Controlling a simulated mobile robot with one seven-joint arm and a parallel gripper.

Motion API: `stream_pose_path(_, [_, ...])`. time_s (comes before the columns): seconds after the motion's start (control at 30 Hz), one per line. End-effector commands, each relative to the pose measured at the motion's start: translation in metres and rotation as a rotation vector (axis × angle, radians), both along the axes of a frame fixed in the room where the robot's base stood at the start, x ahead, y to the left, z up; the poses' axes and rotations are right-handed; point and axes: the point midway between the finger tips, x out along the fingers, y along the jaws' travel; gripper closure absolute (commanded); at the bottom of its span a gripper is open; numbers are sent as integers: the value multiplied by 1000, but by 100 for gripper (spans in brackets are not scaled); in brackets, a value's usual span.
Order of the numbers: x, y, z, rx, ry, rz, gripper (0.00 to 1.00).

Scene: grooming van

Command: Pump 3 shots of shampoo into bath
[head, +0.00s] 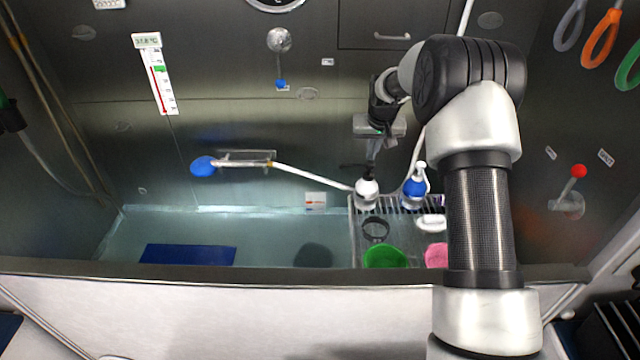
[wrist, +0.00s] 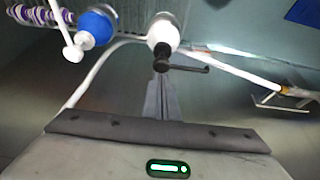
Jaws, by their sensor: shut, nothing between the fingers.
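A white pump bottle with a black pump head stands on the rack at the right of the bath in the head view (head: 367,188); it also shows in the wrist view (wrist: 163,32). A blue pump bottle with a white pump (head: 414,187) stands to its right; it also shows in the wrist view (wrist: 96,26). No label is readable, so I cannot tell which holds shampoo. My gripper (head: 372,157) is shut and empty, just above the white bottle. In the wrist view its fingertips (wrist: 161,72) are at the black pump head; contact is unclear. The bath (head: 280,228) holds water.
A slatted rack (head: 357,235) carries a green bowl (head: 384,257), a pink item (head: 437,254) and a black ring (head: 376,229). A blue-headed shower wand (head: 203,166) reaches across the back wall towards the bottles. A blue mat (head: 188,254) lies in the bath. My arm hides part of the right side.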

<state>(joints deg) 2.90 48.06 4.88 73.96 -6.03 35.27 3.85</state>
Motion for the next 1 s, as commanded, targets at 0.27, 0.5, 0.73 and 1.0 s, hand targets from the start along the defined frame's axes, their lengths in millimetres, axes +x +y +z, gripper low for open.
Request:
stream_pose_path(0.27, [0, 0, 0, 0, 0, 0, 100])
stream_pose_path(0.5, [0, 0, -5, 0, 1, 0, 100])
stream_pose_path(0.73, [0, 0, -13, 0, 1, 0, 100])
stream_pose_path(1.0, [0, 0, -23, 0, 1, 0, 100])
